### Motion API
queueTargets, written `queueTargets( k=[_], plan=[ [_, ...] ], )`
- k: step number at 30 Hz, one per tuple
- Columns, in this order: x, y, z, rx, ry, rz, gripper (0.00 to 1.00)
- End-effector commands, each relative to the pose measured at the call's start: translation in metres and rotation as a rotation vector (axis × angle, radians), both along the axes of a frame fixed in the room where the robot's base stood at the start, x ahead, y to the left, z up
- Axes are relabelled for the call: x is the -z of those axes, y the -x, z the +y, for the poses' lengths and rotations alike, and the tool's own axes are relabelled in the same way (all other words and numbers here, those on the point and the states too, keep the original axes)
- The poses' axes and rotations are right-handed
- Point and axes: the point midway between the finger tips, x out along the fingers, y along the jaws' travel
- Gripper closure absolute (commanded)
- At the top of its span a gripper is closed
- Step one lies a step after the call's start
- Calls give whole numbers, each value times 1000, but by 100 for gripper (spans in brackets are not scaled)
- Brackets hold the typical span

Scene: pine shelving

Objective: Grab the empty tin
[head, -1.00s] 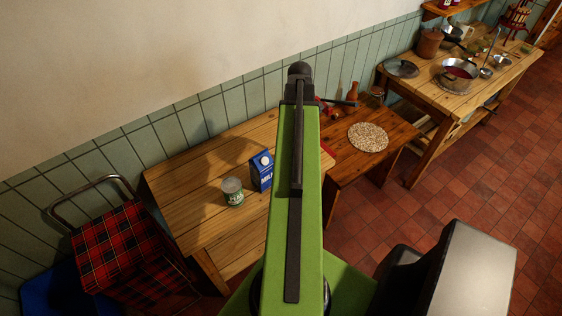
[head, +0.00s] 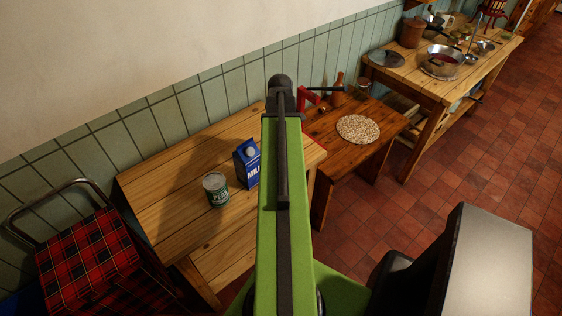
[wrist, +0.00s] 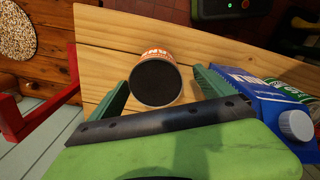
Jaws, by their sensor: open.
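A tin (wrist: 153,82) with an orange and white label stands on the pine table in the wrist view. Its round end facing the camera is dark, like an open mouth. My gripper (wrist: 160,78) is open, with one dark green finger on either side of the tin. Gaps show at both sides, and I cannot tell how far the fingers reach down beside it. In the head view my green arm hides this tin and the gripper. A different, green-labelled tin of peas (head: 216,190) stands on the table's left part in the head view.
A blue milk carton (head: 247,163) stands between the peas tin and my arm; in the wrist view the carton (wrist: 262,100) is close beside the right finger. A red object (wrist: 35,108) is at the left. A plaid trolley (head: 88,250) stands left of the table (head: 165,190).

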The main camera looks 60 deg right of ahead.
Motion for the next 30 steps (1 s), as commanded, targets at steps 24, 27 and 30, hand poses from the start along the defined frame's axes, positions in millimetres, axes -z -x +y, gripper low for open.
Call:
queueTargets(
  k=[24, 27, 30],
  plan=[
    [68, 0, -5, -2, 0, 0, 8],
    [67, 0, -5, -2, 0, 0, 12],
    [67, 0, -5, -3, 0, 0, 25]
  ],
)
